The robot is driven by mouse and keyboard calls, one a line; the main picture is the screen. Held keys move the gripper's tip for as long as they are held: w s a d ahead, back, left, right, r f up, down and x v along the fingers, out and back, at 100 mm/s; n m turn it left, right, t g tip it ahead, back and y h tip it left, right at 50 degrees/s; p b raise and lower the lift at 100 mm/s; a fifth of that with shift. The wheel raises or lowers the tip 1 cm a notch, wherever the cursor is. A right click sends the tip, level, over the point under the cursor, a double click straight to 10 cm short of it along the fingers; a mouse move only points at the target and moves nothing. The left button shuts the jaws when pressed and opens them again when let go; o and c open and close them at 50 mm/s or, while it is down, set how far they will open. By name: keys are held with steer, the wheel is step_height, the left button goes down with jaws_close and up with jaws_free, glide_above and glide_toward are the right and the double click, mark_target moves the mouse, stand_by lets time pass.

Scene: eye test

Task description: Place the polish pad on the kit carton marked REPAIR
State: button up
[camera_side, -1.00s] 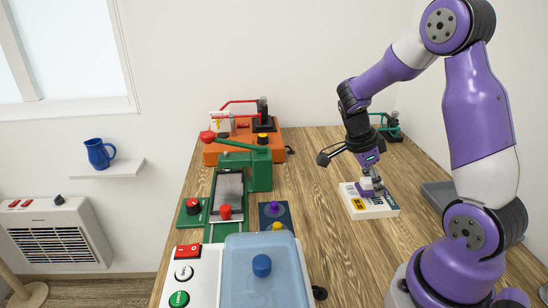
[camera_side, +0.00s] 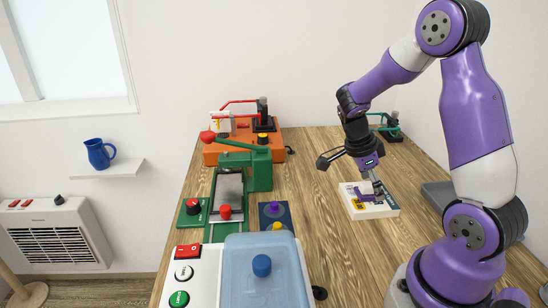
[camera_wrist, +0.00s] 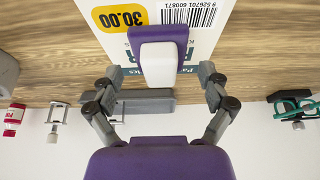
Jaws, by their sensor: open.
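The polish pad (camera_side: 367,190), a purple and white block, appears to rest on top of the white kit carton (camera_side: 358,214). In the wrist view the pad (camera_wrist: 161,54) covers part of the print on the carton (camera_wrist: 218,38). A yellow 30.00 sticker and a barcode show there; the large word is partly hidden, so I cannot read it whole. My gripper (camera_wrist: 158,82) is open, with a finger standing apart on each side of the pad's near end. In the side view my gripper (camera_side: 376,184) is right over the carton, close to the pad.
A grey tray (camera_side: 438,194) lies right of the carton, partly behind my arm. A green clamp (camera_side: 389,127) stands at the back. Left are a dark blue pad plate (camera_side: 288,218), a green press (camera_side: 260,172) and an orange machine (camera_side: 218,153). The wood between is clear.

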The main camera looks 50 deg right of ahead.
steer(key=v, duration=1.2)
steer(key=s+a+r+n+t+y, duration=0.1)
steer(key=a+n+t, duration=0.3)
steer(key=a+n, duration=0.4)
steer(key=s+a+r+n+t+y, duration=0.2)
steer(key=a+n, duration=0.6)
steer(key=n, duration=1.1)
steer(key=t, duration=0.2)
steer(key=shift+a+t, duration=0.2)
steer(key=shift+t, duration=0.2)
